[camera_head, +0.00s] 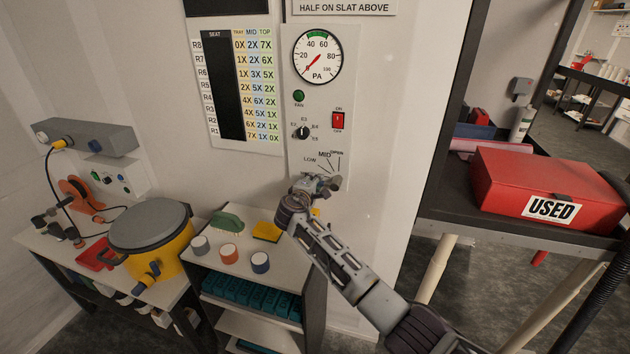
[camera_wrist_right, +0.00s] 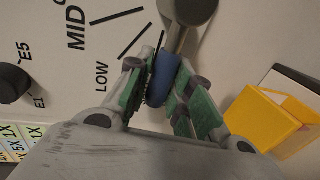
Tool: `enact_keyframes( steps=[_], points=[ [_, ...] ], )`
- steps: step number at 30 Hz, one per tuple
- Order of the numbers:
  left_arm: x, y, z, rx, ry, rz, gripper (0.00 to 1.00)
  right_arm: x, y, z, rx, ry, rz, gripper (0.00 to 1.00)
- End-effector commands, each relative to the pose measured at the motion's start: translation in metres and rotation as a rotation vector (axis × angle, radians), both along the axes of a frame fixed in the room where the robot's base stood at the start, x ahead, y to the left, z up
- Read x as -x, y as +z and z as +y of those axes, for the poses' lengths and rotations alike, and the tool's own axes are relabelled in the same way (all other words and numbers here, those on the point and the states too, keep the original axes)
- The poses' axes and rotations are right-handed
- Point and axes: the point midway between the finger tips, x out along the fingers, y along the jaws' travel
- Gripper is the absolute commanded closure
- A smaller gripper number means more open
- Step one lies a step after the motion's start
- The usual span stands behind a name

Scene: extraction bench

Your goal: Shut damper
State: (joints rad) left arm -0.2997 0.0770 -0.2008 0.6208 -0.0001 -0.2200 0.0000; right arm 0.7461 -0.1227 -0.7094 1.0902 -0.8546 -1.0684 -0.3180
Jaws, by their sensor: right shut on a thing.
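The damper lever shows in the right wrist view with a grey hub and arm (camera_wrist_right: 186,14) and a blue grip (camera_wrist_right: 160,80). My right gripper (camera_wrist_right: 162,92) is shut around the blue grip, with a green-padded finger on each side. The grip lies past the LOW line, close beside a further dark line with no label in view. In the head view my right gripper (camera_head: 316,186) is at the bottom of the grey panel (camera_head: 330,110), under the LOW, MID and OPEN marks, and hides most of the lever. My left gripper is not in view.
The panel above holds a PA gauge (camera_head: 317,57), a green fan lamp (camera_head: 299,96), a red switch (camera_head: 338,120) and a selector knob (camera_head: 303,132). A yellow block (camera_head: 266,231) and several round jars stand on the shelf below. A red USED box (camera_head: 545,185) is at the right.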

Motion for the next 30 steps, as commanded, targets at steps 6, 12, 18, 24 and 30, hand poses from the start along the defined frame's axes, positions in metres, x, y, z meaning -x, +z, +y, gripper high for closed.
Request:
enact_keyframes(
  steps=[6, 12, 18, 24, 30],
  points=[
    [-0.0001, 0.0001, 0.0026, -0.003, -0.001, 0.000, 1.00, 0.0002, -0.0013, 0.0011, 0.015, 0.002, 0.005, 1.00],
    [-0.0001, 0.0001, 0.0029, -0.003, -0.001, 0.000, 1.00, 0.0003, -0.0018, 0.0008, 0.015, 0.002, 0.006, 1.00],
    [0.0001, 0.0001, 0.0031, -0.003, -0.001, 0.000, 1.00, 0.0002, -0.0019, 0.0006, 0.013, 0.002, 0.005, 0.56],
    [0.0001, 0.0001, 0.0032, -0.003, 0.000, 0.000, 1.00, 0.0001, -0.0014, 0.0003, 0.011, 0.000, 0.005, 0.56],
    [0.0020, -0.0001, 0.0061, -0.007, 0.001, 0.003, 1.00, 0.0008, -0.0011, 0.0005, 0.010, 0.000, 0.004, 0.56]
  ],
)
